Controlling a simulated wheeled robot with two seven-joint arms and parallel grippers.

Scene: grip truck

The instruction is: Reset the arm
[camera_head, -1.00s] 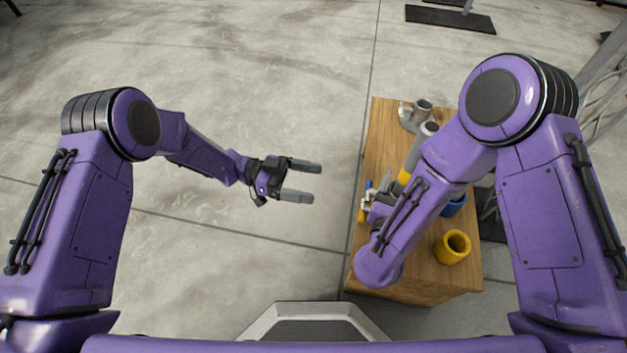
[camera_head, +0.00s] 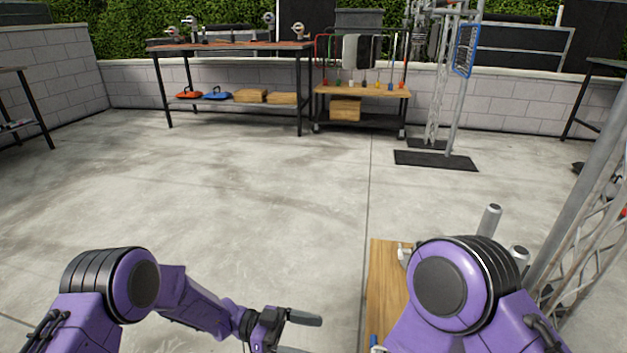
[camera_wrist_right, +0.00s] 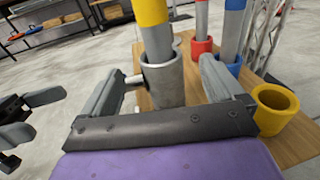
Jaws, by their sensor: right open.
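My left gripper (camera_head: 300,335) is open and empty at the bottom of the head view, over the floor left of the wooden table (camera_head: 385,275). Its fingers also show at the left edge of the right wrist view (camera_wrist_right: 35,110). My right gripper (camera_wrist_right: 160,82) is open in the right wrist view, its fingers spread to either side of a grey holder (camera_wrist_right: 163,82). A grey tube with a yellow band (camera_wrist_right: 152,12) stands in that holder. I cannot tell whether the fingers touch it. In the head view my right arm hides this gripper.
A red holder (camera_wrist_right: 201,47), a blue holder (camera_wrist_right: 234,65) and an empty yellow holder (camera_wrist_right: 275,108) stand on the table. A metal truss (camera_head: 590,215) rises at the right. Workbenches (camera_head: 230,45) and a cart (camera_head: 362,90) stand far back. Open floor lies between.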

